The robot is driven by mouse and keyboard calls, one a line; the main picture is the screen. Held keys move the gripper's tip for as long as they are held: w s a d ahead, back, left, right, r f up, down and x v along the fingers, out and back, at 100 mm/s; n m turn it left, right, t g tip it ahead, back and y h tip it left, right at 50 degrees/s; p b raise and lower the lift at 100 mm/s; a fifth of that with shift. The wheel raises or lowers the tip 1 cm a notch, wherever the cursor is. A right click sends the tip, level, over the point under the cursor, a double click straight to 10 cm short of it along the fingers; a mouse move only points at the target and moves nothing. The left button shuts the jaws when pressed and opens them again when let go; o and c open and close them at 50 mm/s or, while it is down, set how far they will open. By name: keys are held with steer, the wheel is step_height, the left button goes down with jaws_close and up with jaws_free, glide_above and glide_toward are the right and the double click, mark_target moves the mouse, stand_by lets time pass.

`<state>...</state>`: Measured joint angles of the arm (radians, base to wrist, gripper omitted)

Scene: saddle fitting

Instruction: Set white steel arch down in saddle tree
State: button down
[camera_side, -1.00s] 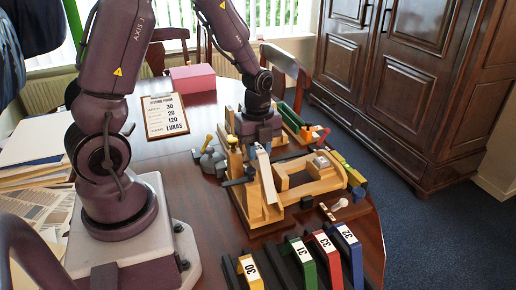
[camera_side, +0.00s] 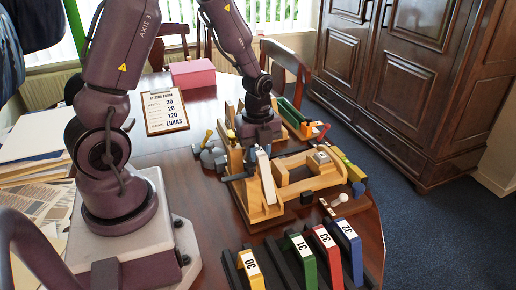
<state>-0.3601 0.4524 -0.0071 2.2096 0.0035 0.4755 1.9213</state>
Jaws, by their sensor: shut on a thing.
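The white steel arch (camera_side: 265,174) shows as a pale, slanted strip at the near end of the wooden saddle tree (camera_side: 310,183). My gripper (camera_side: 258,139) is at the upper end of this strip, over the left part of the tree. It is shut on the arch, though its fingertips are mostly hidden by the wrist body and the wooden uprights. One leg of the arch hangs down along the tree's near side. I cannot tell whether the arch touches its seat, and its far leg is hidden.
A rack in front holds yellow (camera_side: 250,268), green (camera_side: 303,262), red (camera_side: 328,256) and blue (camera_side: 349,250) numbered arches. A clipboard form (camera_side: 164,112) and a pink box (camera_side: 193,73) lie behind. Small tools (camera_side: 208,153) crowd the tree's left; bare tabletop lies between tree and my base.

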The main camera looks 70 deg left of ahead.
steer(key=shift+s+a+f, duration=0.1)
steer(key=shift+s+f, duration=0.05)
steer(key=shift+f, duration=1.4)
stand_by(2.2)
steer(key=c, duration=1.1)
jaws_free()
steer(key=shift+c, duration=0.7)
steer(key=shift+r, duration=1.15)
steer(key=shift+o, duration=1.1)
steer(key=shift+r, duration=1.45)
steer(key=shift+w, duration=0.2)
steer(key=shift+r, duration=0.1)
